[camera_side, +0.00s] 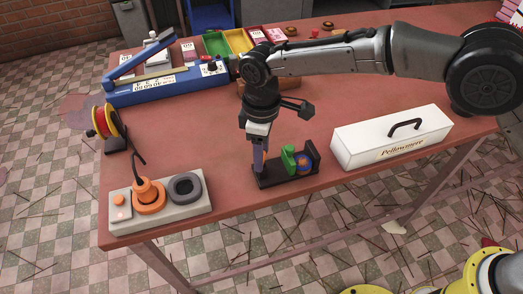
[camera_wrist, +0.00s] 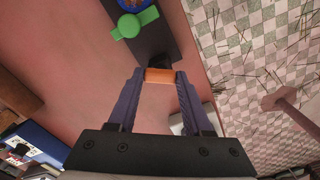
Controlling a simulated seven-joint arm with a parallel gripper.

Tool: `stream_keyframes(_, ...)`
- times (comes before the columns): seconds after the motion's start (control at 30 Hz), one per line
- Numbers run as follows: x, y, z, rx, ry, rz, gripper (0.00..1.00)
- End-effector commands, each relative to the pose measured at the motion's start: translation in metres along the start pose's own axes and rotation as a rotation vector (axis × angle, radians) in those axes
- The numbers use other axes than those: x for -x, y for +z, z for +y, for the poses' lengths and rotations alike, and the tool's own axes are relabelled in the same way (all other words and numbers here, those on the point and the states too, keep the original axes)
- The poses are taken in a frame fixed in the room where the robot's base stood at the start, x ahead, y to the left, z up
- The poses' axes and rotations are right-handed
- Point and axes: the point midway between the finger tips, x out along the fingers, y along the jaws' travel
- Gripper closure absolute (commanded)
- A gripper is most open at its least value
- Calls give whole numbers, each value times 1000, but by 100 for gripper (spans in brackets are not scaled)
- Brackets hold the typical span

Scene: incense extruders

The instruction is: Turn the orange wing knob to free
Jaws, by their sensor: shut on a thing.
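A black stand (camera_side: 278,181) sits near the front edge of the red table and also shows in the wrist view (camera_wrist: 158,42). It carries a green wing knob (camera_side: 289,158) and a round blue part with an orange centre (camera_side: 305,162). My gripper (camera_side: 259,168) points down at the stand's left end. In the wrist view, my gripper (camera_wrist: 160,74) is shut on the orange wing knob (camera_wrist: 160,76), with one finger on each side of it. The green knob (camera_wrist: 135,23) lies just beyond the fingertips. In the side view, the fingers hide the orange knob.
A white handled box (camera_side: 385,142) stands right of the stand. A grey base (camera_side: 183,212) with an orange cone and dark ring is at left, beside a red-yellow spool (camera_side: 104,121). A blue lever device (camera_side: 150,93) and coloured trays (camera_side: 228,42) stand behind. The table's front edge is close.

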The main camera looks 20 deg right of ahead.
Motion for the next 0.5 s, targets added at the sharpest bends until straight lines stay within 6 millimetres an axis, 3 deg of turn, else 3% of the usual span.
stream_keyframes(0.5, 2, -1, 0, 424, 1, 4, 100)
